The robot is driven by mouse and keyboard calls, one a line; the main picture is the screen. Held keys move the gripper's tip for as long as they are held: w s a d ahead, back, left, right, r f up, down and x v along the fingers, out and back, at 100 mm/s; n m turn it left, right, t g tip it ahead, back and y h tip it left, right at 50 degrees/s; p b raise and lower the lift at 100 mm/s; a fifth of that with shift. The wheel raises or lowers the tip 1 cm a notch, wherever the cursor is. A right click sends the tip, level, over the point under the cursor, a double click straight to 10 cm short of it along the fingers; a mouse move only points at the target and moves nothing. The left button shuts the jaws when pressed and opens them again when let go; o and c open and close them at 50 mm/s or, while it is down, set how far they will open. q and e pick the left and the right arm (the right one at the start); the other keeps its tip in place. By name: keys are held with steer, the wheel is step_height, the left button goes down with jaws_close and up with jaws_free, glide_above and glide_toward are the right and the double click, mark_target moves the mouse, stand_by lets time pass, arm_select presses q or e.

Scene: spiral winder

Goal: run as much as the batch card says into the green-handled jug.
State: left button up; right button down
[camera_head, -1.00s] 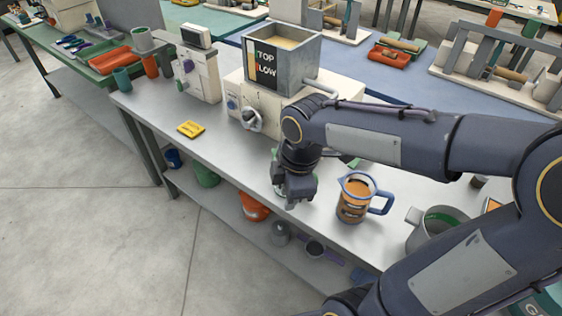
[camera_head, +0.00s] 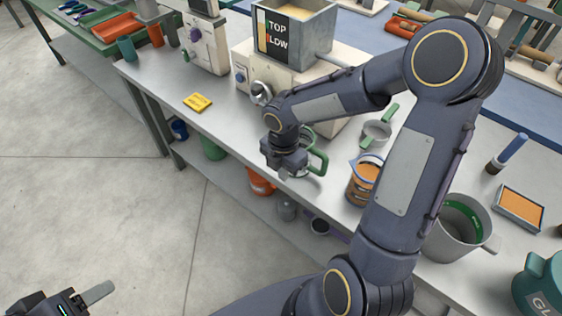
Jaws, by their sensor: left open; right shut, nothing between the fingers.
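The green-handled jug (camera_head: 318,159) stands on the bench below the dispenser, its body mostly hidden behind my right gripper (camera_head: 284,170). That gripper is shut and empty in front of the jug; whether it touches the jug I cannot tell. The dispenser (camera_head: 290,62) has a grey hopper with a window and a sign with "TOP" and a partly unclear second word. A round metal knob or spout (camera_head: 261,93) is on its front. A yellow card (camera_head: 198,102) lies left of it, its print too small to read. My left gripper (camera_head: 88,298) is open, low at the left over the floor.
A blue-handled jug with orange contents (camera_head: 362,186) stands partly behind my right arm. A green-handled strainer (camera_head: 377,131), a grey pot (camera_head: 452,238), an orange-filled tray (camera_head: 520,207) and a teal container (camera_head: 538,283) are to the right. The bench front around the yellow card is clear.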

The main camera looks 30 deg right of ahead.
steer(key=shift+w+d+r, duration=0.1)
steer(key=shift+w+d, duration=0.2)
steer(key=shift+d, duration=0.45)
steer(key=shift+w+d+r, duration=0.1)
steer(key=shift+w+d, duration=0.15)
steer(key=shift+d, duration=0.45)
steer(key=shift+w+d+p, duration=0.2)
steer(key=shift+d+p, duration=0.25)
steer(key=shift+p, duration=0.05)
steer(key=shift+w+d+p, duration=0.2)
steer(key=shift+d+p, duration=0.05)
steer(key=shift+d, duration=0.3)
steer(key=shift+w+d+p, duration=0.2)
steer(key=shift+d+p, duration=0.05)
steer(key=shift+d, duration=0.4)
